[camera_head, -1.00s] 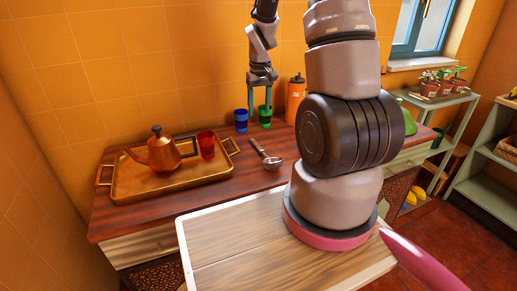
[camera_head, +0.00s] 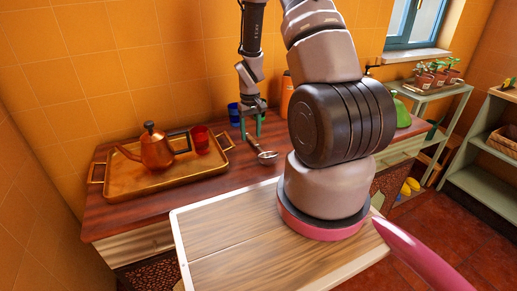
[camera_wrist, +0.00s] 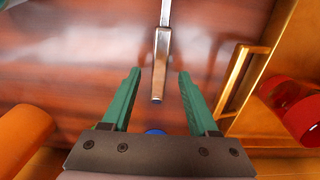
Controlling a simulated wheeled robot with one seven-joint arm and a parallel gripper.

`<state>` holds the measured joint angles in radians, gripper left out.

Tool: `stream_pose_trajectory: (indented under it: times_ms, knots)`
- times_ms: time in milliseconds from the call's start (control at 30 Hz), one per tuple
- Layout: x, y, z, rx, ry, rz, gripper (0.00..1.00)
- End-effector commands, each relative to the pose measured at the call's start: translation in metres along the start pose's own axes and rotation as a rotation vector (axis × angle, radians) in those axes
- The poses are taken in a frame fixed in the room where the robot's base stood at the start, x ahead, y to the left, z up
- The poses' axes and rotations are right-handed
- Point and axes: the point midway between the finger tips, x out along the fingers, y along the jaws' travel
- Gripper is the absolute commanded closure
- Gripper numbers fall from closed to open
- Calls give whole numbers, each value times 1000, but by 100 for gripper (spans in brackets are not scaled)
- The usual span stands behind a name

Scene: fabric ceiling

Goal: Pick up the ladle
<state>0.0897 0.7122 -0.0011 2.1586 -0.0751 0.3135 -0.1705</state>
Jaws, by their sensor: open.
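The ladle (camera_head: 265,156) lies on the dark wooden counter to the right of the tray, its metal bowl toward the robot and its handle toward the wall. My gripper (camera_head: 251,130) points down over the handle end, its two green fingers apart and empty. In the wrist view, the ladle's handle (camera_wrist: 161,55) runs up the picture between the spread fingers of my gripper (camera_wrist: 159,74), with a gap on each side. The bowl is outside the wrist view. I cannot tell the exact height of the fingertips above the handle.
A golden tray (camera_head: 108,190) with a copper teapot (camera_head: 157,151) and a red cup (camera_head: 199,139) is at left. A blue cup (camera_head: 234,114) and an orange bottle (camera_head: 287,95) stand behind my gripper, near the wall. Bare counter lies around the ladle.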

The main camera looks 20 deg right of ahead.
Motion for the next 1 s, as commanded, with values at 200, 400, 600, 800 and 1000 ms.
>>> stream_pose_trajectory:
  times_ms: [200, 400, 600, 800, 1000]
  knots:
    - [14, 1, 0, 1, 1, 1, 40]
    - [14, 1, 0, 1, 2, 1, 55]
    - [14, 1, 0, 1, 1, 0, 100]
    - [14, 1, 0, 1, 2, 0, 100]
    - [-6, 1, -1, 2, 5, 1, 100]
